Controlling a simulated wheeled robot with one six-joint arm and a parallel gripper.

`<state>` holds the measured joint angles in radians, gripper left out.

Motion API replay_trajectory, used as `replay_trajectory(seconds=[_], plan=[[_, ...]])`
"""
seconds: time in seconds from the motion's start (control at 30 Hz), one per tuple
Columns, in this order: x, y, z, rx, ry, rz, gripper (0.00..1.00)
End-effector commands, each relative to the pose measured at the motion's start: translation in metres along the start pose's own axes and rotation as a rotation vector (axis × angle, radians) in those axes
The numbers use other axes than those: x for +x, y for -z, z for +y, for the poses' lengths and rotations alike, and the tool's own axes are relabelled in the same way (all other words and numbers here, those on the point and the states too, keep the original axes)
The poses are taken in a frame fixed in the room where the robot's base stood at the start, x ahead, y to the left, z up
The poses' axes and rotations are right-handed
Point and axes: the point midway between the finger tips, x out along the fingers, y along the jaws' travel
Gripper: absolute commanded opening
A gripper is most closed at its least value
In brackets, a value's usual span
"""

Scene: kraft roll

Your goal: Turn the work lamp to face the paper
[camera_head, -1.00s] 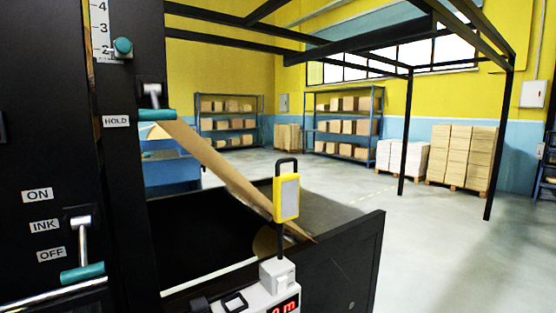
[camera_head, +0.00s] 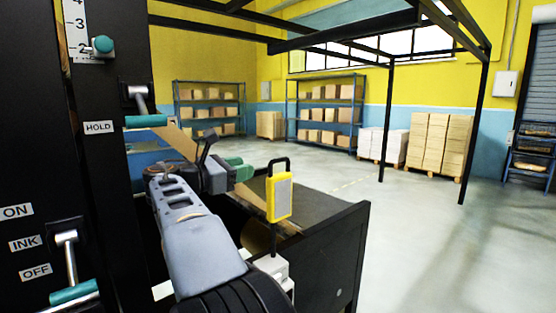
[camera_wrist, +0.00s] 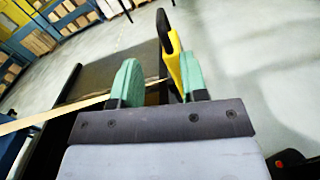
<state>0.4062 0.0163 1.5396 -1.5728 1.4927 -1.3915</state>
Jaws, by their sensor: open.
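The work lamp (camera_head: 279,197) is yellow with a pale panel and a black loop handle, upright on a post above a white box (camera_head: 270,268). Its pale panel faces toward the head camera, not toward the paper. The brown paper (camera_head: 180,141) slants down behind my arm into the black bin; my arm hides its middle. My gripper (camera_head: 240,168) has green fingers, is open and empty, and is just left of the lamp's top. In the wrist view, the lamp (camera_wrist: 171,50) shows edge-on close to the right finger of my gripper (camera_wrist: 160,82); I cannot tell whether they touch.
A black-walled bin (camera_head: 340,255) surrounds the lamp's area. A dark panel with levers and ON, INK, OFF and HOLD labels (camera_head: 99,127) stands close at left. A black frame post (camera_head: 474,130) stands at right. Open floor (camera_head: 420,250) lies to the right.

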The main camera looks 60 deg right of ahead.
Motion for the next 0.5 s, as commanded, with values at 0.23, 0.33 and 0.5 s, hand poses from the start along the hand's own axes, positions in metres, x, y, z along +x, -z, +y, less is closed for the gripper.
replay_trajectory(seconds=[0.23,0.33,0.5], plan=[[0.049,-0.001,-0.001,-0.001,0.005,0.001,0.40],[0.068,-0.001,-0.001,0.000,0.006,0.001,0.40],[0.095,0.000,-0.001,0.001,0.004,0.003,0.40]])
